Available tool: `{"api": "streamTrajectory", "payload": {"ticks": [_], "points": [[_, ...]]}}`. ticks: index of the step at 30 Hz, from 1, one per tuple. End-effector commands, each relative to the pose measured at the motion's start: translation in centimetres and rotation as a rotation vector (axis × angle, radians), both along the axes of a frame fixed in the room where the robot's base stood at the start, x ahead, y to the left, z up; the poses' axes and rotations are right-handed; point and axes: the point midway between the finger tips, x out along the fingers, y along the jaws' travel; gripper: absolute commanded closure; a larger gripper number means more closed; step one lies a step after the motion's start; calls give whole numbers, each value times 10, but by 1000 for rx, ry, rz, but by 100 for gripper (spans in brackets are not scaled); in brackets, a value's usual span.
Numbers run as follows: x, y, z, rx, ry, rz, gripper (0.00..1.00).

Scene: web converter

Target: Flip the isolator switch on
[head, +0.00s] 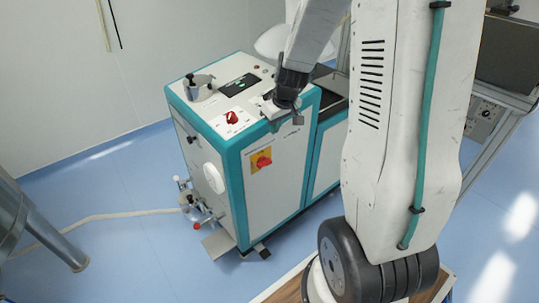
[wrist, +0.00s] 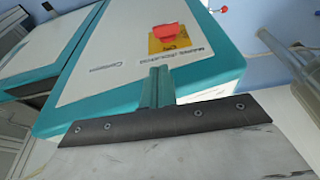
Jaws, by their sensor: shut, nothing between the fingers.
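The isolator switch (head: 264,161) is a red rotary handle on a yellow plate on the white front panel of the teal-edged machine. In the wrist view the red handle (wrist: 166,33) shows near the top on its yellow plate. I cannot tell its on or off position. My gripper (head: 296,119) is in front of the machine's upper edge, above and to the right of the switch in the head view. In the wrist view its closed fingers (wrist: 157,75) point toward the panel, apart from the handle. The gripper is shut and empty.
A second red knob (head: 232,117) sits on the machine's sloped top, beside a dark display (head: 240,84). A round white cover (head: 214,178) and fittings (head: 194,203) are on its left side. A hose (head: 110,215) crosses the blue floor. Floor in front is clear.

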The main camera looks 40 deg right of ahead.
Motion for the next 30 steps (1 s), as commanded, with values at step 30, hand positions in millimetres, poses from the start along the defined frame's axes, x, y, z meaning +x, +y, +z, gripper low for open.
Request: {"api": "streamTrajectory", "payload": {"ticks": [30], "points": [[28, 2, -127, 2, 1, -1, 100]]}}
